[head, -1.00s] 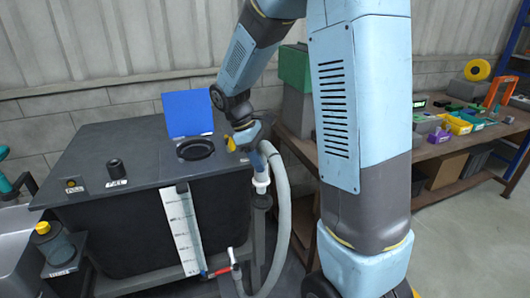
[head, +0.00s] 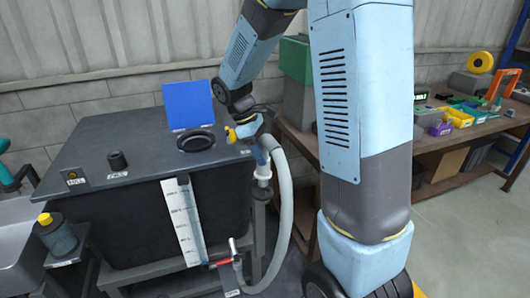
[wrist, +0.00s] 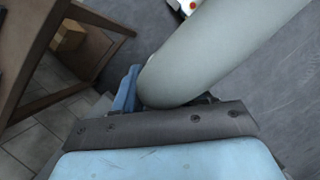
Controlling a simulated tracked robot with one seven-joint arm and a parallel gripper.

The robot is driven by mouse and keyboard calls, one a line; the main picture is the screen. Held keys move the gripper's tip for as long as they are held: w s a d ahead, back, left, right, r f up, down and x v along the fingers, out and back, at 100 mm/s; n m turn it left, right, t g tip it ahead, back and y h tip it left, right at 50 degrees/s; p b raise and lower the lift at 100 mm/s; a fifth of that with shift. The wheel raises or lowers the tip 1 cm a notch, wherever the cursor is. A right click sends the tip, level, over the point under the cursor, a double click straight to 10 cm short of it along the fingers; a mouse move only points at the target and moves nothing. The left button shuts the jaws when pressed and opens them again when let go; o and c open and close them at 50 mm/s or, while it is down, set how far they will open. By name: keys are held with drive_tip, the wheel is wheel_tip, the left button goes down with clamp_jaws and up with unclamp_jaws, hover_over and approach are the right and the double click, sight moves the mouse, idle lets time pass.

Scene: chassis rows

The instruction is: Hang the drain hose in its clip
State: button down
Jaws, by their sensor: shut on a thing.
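The grey drain hose (head: 285,210) rises in a loop from the red-handled valve (head: 221,263) low on the dark tank (head: 120,215). My gripper (head: 266,146) is shut on the hose near its upper end, just off the tank's right front corner. In the wrist view the hose (wrist: 215,55) crosses large and pale in front of my gripper (wrist: 150,98), with one blue finger showing beside it. A white fitting (head: 263,173) sits just below my gripper, above a dark upright part. I cannot tell the clip apart there, nor whether the hose touches it.
A blue panel (head: 188,105) stands behind a round black opening (head: 196,140) on the tank top. A white level scale (head: 184,220) hangs on the tank front. A workbench (head: 445,145) with coloured bins stands at right. Open floor (head: 485,245) lies at front right.

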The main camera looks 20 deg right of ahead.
drive_tip(key=shift+f, duration=3.3)
drive_tip(key=c, duration=0.6)
unclamp_jaws()
drive_tip(key=shift+o, duration=0.2)
drive_tip(key=v, duration=1.3)
drive_tip(key=shift+w+r, duration=0.15)
drive_tip(key=shift+r, duration=0.2)
drive_tip(key=shift+r, duration=0.1)
wheel_tip(320, 180, up, 8)
drive_tip(key=m+t+y, duration=0.2)
drive_tip(key=m+t, duration=0.2)
drive_tip(key=m, duration=0.1)
hover_over(262, 170)
drive_tip(key=s, duration=0.6)
drive_tip(key=shift+w+a, duration=0.1)
drive_tip(key=shift+w, duration=0.05)
drive_tip(key=s+d+r+m+t+y, duration=0.1)
drive_tip(key=s+m+t, duration=0.3)
drive_tip(key=s, duration=0.7)
drive_tip(key=shift+s+d+r+m+y, duration=0.4)
drive_tip(key=shift+r+m, duration=0.1)
drive_tip(key=shift+m, duration=0.4)
